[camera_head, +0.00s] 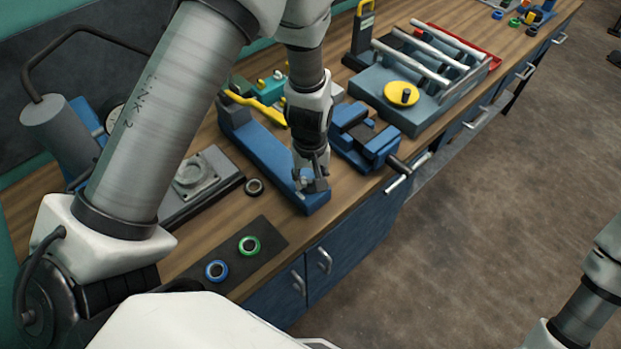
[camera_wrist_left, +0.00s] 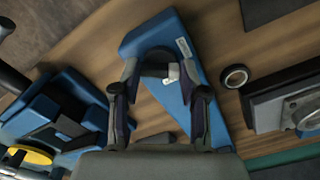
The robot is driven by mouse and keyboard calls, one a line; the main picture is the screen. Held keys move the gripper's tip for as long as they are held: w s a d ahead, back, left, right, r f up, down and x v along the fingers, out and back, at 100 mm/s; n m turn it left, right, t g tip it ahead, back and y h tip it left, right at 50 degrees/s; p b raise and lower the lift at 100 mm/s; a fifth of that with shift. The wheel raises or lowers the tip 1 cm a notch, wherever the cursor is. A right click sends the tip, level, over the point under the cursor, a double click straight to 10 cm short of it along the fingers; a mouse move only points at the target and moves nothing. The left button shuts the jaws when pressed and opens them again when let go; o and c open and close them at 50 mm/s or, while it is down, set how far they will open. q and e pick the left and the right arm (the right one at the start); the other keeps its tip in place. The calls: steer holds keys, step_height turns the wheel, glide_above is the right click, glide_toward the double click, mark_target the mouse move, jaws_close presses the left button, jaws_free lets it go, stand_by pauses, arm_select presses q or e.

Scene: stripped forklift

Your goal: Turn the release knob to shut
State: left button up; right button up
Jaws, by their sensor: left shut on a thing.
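The release knob (camera_wrist_left: 159,69) sits on the end of a long blue pump body (camera_head: 262,160). In the left wrist view it looks dark, with a small white tab (camera_wrist_left: 173,72) beside it. My left gripper (camera_head: 313,184) points down over the near end of that body, its fingers closed around the knob. The wrist view shows the two fingertips (camera_wrist_left: 158,75) on either side of it. In the head view the fingers mostly hide the knob, and I cannot tell its turn angle. My right gripper is out of view.
A blue vise (camera_head: 362,135) stands close to the right of the gripper. A dark mat (camera_head: 235,262) holds blue and green rings. The bench edge is just in front.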

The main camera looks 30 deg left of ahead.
mark_target(311, 182)
arm_select(q)
steer(key=m+b, duration=0.2)
steer(key=m, duration=0.4)
steer(key=shift+f, duration=0.1)
steer(key=m+b, duration=0.1)
steer(key=m, duration=0.4)
steer(key=shift+m, duration=0.3)
steer(key=o, duration=1.1)
steer(key=shift+w, duration=0.1)
steer(key=shift+o, duration=0.2)
step_height(311, 182, up, 12)
